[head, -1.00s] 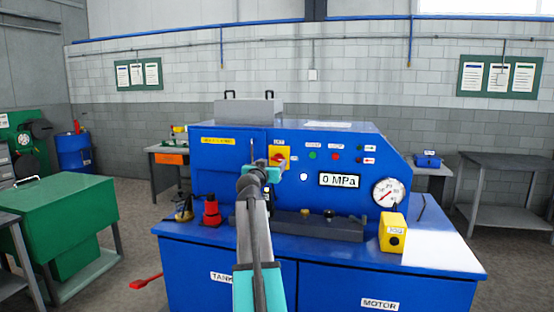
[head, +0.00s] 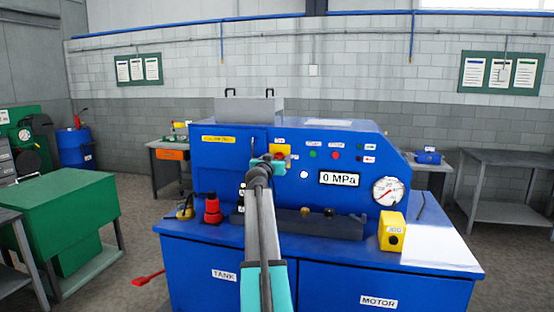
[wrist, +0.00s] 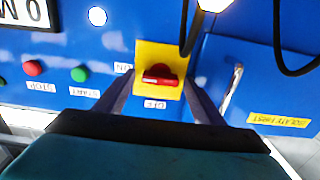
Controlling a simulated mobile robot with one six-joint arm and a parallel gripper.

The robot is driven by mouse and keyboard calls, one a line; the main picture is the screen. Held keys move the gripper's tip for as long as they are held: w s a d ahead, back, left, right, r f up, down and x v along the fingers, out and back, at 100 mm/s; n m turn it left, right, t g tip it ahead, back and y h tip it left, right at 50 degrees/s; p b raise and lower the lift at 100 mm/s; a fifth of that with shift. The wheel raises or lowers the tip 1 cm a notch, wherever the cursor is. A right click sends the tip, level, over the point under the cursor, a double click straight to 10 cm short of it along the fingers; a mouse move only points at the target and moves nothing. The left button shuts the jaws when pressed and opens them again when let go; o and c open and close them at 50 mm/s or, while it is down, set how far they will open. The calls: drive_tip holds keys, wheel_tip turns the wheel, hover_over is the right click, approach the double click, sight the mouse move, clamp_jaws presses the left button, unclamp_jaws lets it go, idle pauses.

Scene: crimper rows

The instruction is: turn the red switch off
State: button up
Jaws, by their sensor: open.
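The red switch (wrist: 160,75) is a rotary handle on a yellow plate (wrist: 147,52) on the blue machine's front. In the wrist view, which looks upside down, its handle lies sideways, in line with the ON label (wrist: 122,67). The OFF label (wrist: 153,104) is on the plate's other edge. My gripper (wrist: 158,84) is open, with one finger on each side of the switch. I cannot tell whether the fingers touch it. In the head view my gripper (head: 268,163) covers part of the yellow plate (head: 284,149).
The green button (wrist: 79,74) and red button (wrist: 32,68) sit beside the switch. A dark cable (wrist: 276,40) hangs on the other side, near a door handle (wrist: 232,87). A pressure display (head: 339,180) reads 0 MPa. A yellow JOG box (head: 393,232) stands on the bench.

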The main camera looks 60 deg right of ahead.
drive_tip(key=c, duration=1)
drive_tip(key=shift+c, duration=0.2)
